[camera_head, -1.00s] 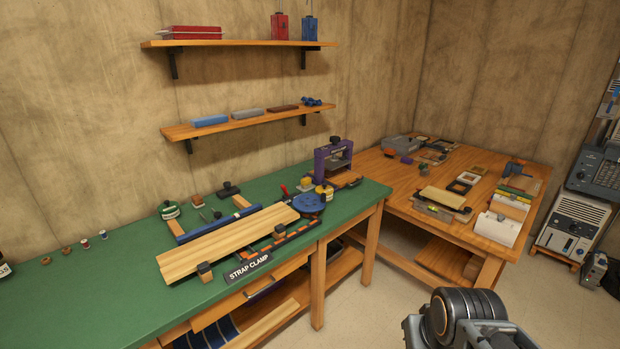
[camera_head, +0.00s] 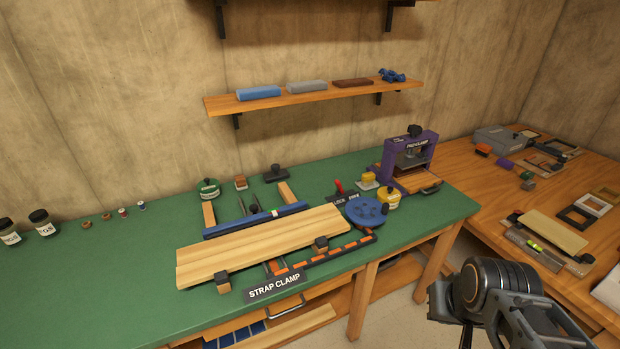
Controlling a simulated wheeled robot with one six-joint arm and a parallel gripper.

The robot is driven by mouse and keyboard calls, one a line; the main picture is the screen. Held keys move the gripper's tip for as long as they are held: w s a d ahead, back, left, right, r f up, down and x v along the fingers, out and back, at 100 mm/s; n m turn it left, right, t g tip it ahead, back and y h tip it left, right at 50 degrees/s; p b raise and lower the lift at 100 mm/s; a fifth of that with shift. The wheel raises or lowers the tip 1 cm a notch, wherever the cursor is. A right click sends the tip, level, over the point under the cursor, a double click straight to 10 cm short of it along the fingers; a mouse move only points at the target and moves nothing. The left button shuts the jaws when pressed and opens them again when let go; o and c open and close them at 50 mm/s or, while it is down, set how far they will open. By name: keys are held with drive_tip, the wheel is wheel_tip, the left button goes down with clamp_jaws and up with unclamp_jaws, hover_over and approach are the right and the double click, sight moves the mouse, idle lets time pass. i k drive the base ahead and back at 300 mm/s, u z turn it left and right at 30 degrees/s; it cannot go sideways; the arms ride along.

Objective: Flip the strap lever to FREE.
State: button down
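The strap clamp stands on the green bench, with a black "STRAP CLAMP" label (camera_head: 274,287) at its front edge. Light wooden boards (camera_head: 262,241) lie across it, against a blue bar (camera_head: 255,221). A small red lever (camera_head: 339,186) stands up behind the blue round knob wheel (camera_head: 366,211), beside a dark plate (camera_head: 343,198) with lettering that seems to read LOCK and FREE. The lever leans a little to the left, toward the LOCK end. My arm (camera_head: 500,290) shows at the lower right, well apart from the clamp. My gripper's fingers are not visible.
A purple pad clamp (camera_head: 408,160) stands at the bench's right end, with a yellow jar (camera_head: 388,198) near the wheel. A wall shelf (camera_head: 310,103) hangs above. A second wooden table (camera_head: 490,205) with frames and tools stands right. The bench's left front is clear.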

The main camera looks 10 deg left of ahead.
sight(338, 183)
drive_tip(key=u, duration=0.65)
drive_tip(key=i, duration=0.75)
drive_tip(key=u, duration=1)
drive_tip(key=i, duration=0.3)
drive_tip(key=u, duration=0.2)
